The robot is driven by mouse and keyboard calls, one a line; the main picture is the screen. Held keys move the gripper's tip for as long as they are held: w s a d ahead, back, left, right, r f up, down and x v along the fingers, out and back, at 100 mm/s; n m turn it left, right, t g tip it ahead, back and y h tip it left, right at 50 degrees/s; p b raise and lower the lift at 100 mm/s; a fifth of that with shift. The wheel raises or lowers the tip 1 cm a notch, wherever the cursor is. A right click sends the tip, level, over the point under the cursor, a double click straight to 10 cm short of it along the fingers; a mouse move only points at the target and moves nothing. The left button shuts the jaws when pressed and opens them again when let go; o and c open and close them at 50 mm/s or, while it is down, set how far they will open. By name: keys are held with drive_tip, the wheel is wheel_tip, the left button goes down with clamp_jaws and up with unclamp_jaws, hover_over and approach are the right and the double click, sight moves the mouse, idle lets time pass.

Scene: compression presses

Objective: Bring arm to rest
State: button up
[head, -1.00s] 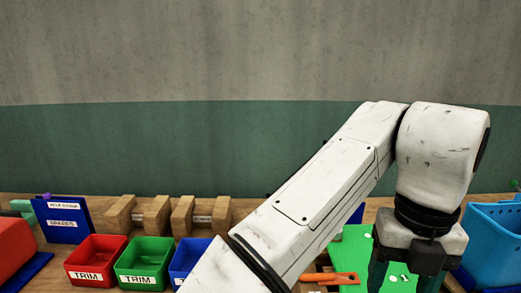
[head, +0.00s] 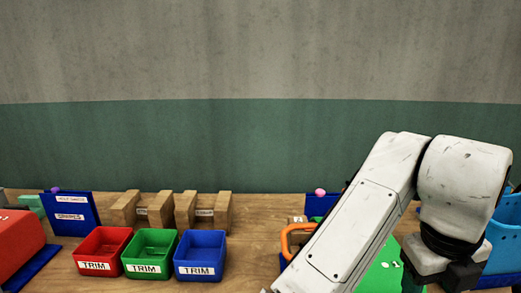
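My arm, white with dark joints, rises from the bottom of the head view and bends down at the right. My gripper (head: 450,282) hangs at the end of it, at the lower right, over or beside a green mat (head: 385,268). Only its dark upper part shows. Its fingertips are cut off by the bottom edge, so I cannot see whether it is open or holds anything.
Red (head: 103,241), green (head: 148,243) and blue (head: 201,245) TRIM bins stand on the wooden bench (head: 180,284). Wooden blocks (head: 155,210) stand behind them. A light-blue basket (head: 503,235) stands right, behind my arm. An orange handle (head: 296,232) shows beside my arm.

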drive_tip(key=s+d+f+n+t+h, duration=0.2)
drive_tip(key=s+d+f+n+h, duration=0.2)
drive_tip(key=d+f+n, duration=1.15)
drive_tip(key=s+a+f+n+g+y, duration=0.1)
drive_tip(key=s+a+f+n+y, duration=0.2)
drive_tip(key=s+a+f+n, duration=0.4)
drive_tip(key=s+a+f+n+g+y, duration=0.1)
drive_tip(key=s+a+f+n+y, duration=0.2)
drive_tip(key=s+a+f+n, duration=0.4)
drive_tip(key=s+f+n, duration=0.4)
drive_tip(key=s+n, duration=0.1)
drive_tip(key=s, duration=0.1)
drive_tip(key=shift+f+n, duration=0.25)
drive_tip(key=shift+n, duration=0.1)
